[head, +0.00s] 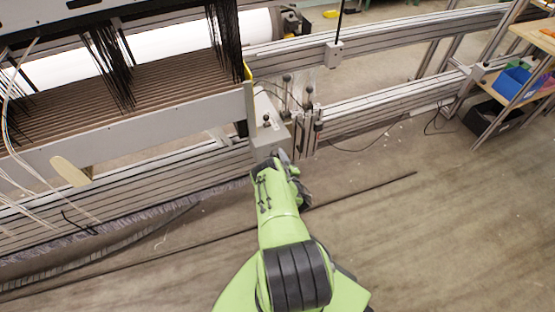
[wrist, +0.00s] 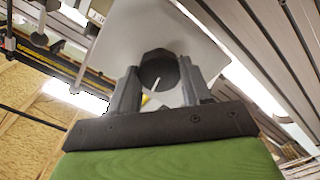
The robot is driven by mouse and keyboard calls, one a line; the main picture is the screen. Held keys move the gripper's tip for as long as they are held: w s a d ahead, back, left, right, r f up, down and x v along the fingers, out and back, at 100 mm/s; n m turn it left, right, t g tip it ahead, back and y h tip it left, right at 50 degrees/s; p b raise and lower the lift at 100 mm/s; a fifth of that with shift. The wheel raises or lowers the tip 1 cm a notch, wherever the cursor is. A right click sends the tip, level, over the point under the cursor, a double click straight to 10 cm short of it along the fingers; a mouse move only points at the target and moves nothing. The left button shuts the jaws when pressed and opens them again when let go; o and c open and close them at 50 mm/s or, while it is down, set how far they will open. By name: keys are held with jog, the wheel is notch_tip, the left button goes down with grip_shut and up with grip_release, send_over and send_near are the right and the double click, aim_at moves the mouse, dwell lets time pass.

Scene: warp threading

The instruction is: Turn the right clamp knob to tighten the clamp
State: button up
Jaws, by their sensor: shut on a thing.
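The right clamp knob (wrist: 160,70) is dark and faceted, with a small white line on its face. In the wrist view it sits between the two grey fingers of my gripper (wrist: 160,88), which are shut on it. Behind the knob is a pale clamp plate (wrist: 195,35). In the head view my gripper (head: 277,156) reaches the grey clamp block (head: 270,135) at the right end of the loom frame. My green wrist and arm hide the knob there.
Metal rails (head: 390,105) run off to the right of the clamp. Dark warp threads (head: 108,65) hang at the left above the slatted frame. A shelf with a blue bin (head: 515,82) stands at the far right. The floor (head: 430,220) in front is mostly clear, with a dark strip across it.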

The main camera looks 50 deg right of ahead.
jog(key=shift+s+m, duration=0.1)
jog(key=shift+m, duration=1.2)
jog(key=shift+f, duration=0.1)
jog(key=o, duration=1.1)
jog(key=shift+c, duration=0.2)
